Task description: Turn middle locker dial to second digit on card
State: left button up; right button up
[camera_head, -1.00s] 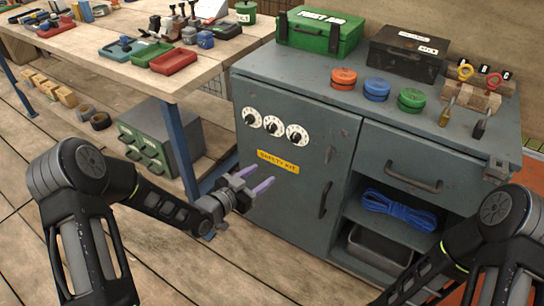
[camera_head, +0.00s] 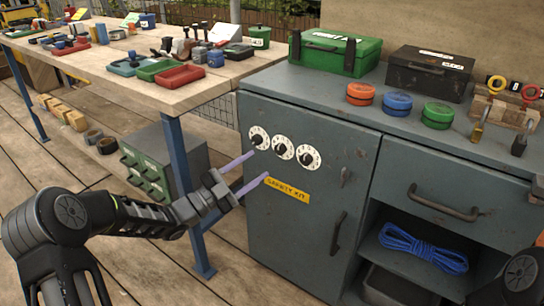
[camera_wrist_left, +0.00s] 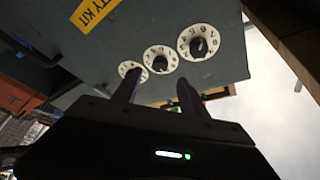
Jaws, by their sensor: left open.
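The locker door (camera_head: 300,215) carries three white round dials with black knobs in a row. The middle dial (camera_head: 283,148) sits between the left dial (camera_head: 259,138) and the right dial (camera_head: 308,157). My left gripper (camera_head: 260,164) is open and empty, its purple fingers pointing at the door just below the dials. In the left wrist view the middle dial (camera_wrist_left: 160,60) appears beyond the gap between the fingers (camera_wrist_left: 157,92), apart from them. Its digits are too small to read surely. I cannot make out the card. My right gripper is out of view.
A yellow safety kit label (camera_head: 287,190) is below the dials, and a door handle (camera_head: 337,232) is lower right. A workbench (camera_head: 120,62) with trays stands left, its blue leg (camera_head: 185,185) near my left arm. A green drawer cabinet (camera_head: 185,150) stands beneath.

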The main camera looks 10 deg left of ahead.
aim_at(278, 151)
pick_arm(q)
jog(key=b+x, duration=0.1)
jog(key=x, duration=0.5)
jog(key=shift+w+d, duration=0.2)
jog(key=shift+w, duration=0.05)
jog(key=shift+c, duration=0.5)
grip_shut()
